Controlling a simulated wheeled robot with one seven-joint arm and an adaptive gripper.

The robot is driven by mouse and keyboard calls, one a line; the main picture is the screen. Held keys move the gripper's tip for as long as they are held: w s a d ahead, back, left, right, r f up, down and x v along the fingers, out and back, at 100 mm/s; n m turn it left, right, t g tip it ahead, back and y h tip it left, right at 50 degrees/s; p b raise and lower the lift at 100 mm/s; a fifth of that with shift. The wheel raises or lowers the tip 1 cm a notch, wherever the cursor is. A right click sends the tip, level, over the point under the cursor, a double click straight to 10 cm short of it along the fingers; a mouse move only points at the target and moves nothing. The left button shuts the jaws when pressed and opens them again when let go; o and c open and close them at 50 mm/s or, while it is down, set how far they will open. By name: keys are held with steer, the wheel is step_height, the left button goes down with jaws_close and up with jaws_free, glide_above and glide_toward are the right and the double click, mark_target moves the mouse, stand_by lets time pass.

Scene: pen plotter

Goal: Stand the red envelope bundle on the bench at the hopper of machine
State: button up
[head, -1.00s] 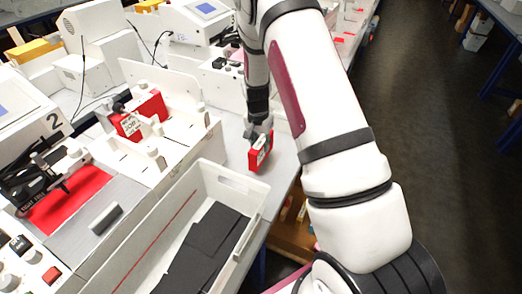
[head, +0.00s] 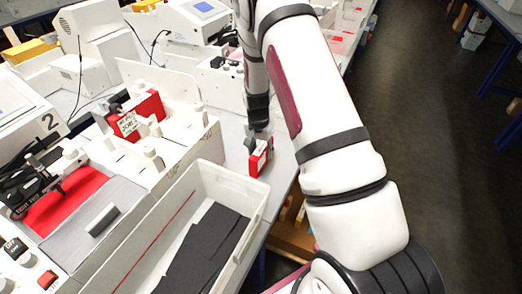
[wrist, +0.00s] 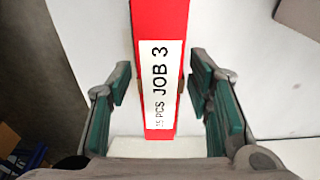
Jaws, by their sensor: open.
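A red envelope bundle (head: 257,161) with a white label stands on the grey bench, just beyond the far right corner of the white bin. My gripper (head: 258,140) is over the bundle in the head view. In the wrist view my gripper (wrist: 162,98) is open, one finger on each side of the bundle, with gaps between. Another red bundle (head: 150,104) with a white label sits in the hopper of the machine marked 2 (head: 175,150).
A white bin (head: 262,193) with dark envelopes stands at the bench's front edge. A machine with a blue screen (head: 200,22) stands farther back. Grey bench surface shows around the standing bundle. Dark floor lies to the right.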

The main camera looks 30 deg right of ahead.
steer(key=s+a+r+n+t, duration=0.1)
steer(key=s+a+r, duration=0.2)
steer(key=r, duration=0.8)
steer(key=s+a+r+n, duration=0.2)
steer(key=a+r, duration=0.1)
steer(key=r, duration=0.9)
steer(key=s+a+r+n+t, duration=0.1)
steer(key=s+a+r+n, duration=0.1)
steer(key=s, duration=0.6)
steer(key=s+a+r+n+t, duration=0.1)
steer(key=s+a+r+n, duration=0.2)
steer(key=s+r, duration=0.3)
steer(key=s+a+r+n+t+y, duration=0.1)
steer(key=s+a+r+n, duration=0.2)
steer(key=s, duration=0.7)
steer(key=shift+a+r+b, duration=0.4)
steer(key=shift+a+r, duration=0.05)
steer(key=shift+r, duration=0.5)
